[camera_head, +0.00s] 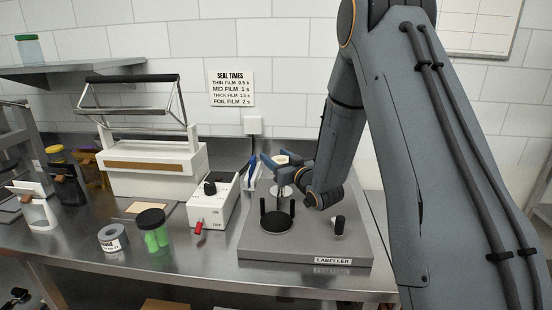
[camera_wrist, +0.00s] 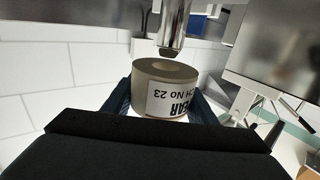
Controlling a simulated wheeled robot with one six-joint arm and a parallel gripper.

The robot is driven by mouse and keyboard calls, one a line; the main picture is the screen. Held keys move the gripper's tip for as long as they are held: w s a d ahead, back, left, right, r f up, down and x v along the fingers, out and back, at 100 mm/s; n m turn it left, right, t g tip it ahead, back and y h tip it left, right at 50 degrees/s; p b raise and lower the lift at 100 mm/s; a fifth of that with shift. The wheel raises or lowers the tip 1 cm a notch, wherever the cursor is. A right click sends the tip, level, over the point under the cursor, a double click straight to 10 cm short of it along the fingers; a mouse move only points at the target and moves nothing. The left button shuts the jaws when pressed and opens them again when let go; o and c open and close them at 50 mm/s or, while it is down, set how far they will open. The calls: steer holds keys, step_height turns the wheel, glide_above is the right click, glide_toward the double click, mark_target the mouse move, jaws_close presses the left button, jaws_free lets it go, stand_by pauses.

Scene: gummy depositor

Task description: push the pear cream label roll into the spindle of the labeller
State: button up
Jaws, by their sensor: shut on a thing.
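The pear cream label roll (camera_wrist: 172,92) is a tan ring with a white label; its text is upside down in the wrist view. In the head view its pale top (camera_head: 283,159) shows between my gripper's blue fingers. My gripper (camera_head: 281,163) is shut on the roll and holds it above the back of the labeller (camera_head: 310,252). A metal post (camera_wrist: 174,24), seemingly the spindle, has its end close to the roll's hole in the wrist view. The post also shows below the roll in the head view (camera_head: 284,190). I cannot tell whether its tip is inside the hole.
A round black plate with upright posts (camera_head: 277,222) and a black-knobbed lever (camera_head: 338,224) stand on the labeller's front. A white control box (camera_head: 213,203) is left of it.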

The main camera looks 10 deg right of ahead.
steer(key=shift+f+b, duration=0.5)
steer(key=shift+f, duration=0.3)
steer(key=o, duration=1.6)
step_height(320, 180, up, 10)
steer(key=b, duration=0.2)
